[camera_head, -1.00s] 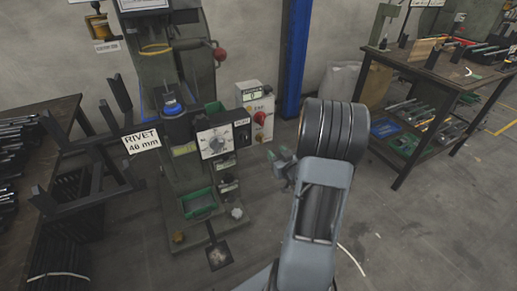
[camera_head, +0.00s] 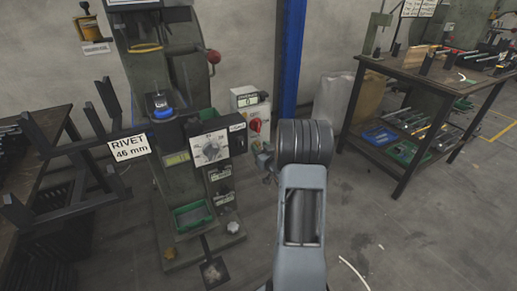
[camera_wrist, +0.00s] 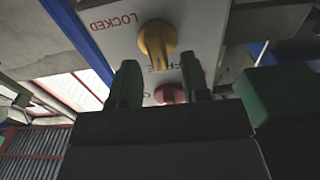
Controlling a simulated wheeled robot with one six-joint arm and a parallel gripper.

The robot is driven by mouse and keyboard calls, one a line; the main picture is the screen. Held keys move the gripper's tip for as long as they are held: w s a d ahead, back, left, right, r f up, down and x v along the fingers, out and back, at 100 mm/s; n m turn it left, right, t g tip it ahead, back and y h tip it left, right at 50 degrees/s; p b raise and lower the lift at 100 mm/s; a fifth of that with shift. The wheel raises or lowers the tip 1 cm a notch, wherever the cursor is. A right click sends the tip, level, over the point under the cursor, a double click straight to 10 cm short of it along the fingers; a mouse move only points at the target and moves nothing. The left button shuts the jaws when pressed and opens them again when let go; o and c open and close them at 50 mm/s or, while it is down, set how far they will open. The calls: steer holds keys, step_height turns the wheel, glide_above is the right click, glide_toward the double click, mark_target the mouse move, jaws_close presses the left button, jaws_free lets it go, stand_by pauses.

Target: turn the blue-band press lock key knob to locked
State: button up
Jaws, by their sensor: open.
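The press (camera_head: 185,150) with a blue band (camera_head: 163,113) stands left of my arm. A white control box (camera_head: 250,108) with a red knob (camera_head: 256,125) is on its right side. In the wrist view, a yellow key knob (camera_wrist: 157,40) sits on the white panel (camera_wrist: 205,30), its narrow grip pointing down the picture. Upside-down "LOCKED" lettering (camera_wrist: 110,22) is to its left; other lettering is partly hidden. The red knob (camera_wrist: 168,93) shows between the fingers. My gripper (camera_wrist: 160,80) is open and empty, its green fingertips short of the yellow knob.
A black rack with a "RIVET 46 mm" sign (camera_head: 129,147) stands left. A blue post (camera_head: 290,60) rises behind the box. A workbench (camera_head: 430,80) is at right; floor between is mostly clear.

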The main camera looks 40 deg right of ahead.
steer(key=shift+w, duration=0.75)
steer(key=shift+c, duration=0.4)
steer(key=shift+d, duration=0.1)
jaws_close()
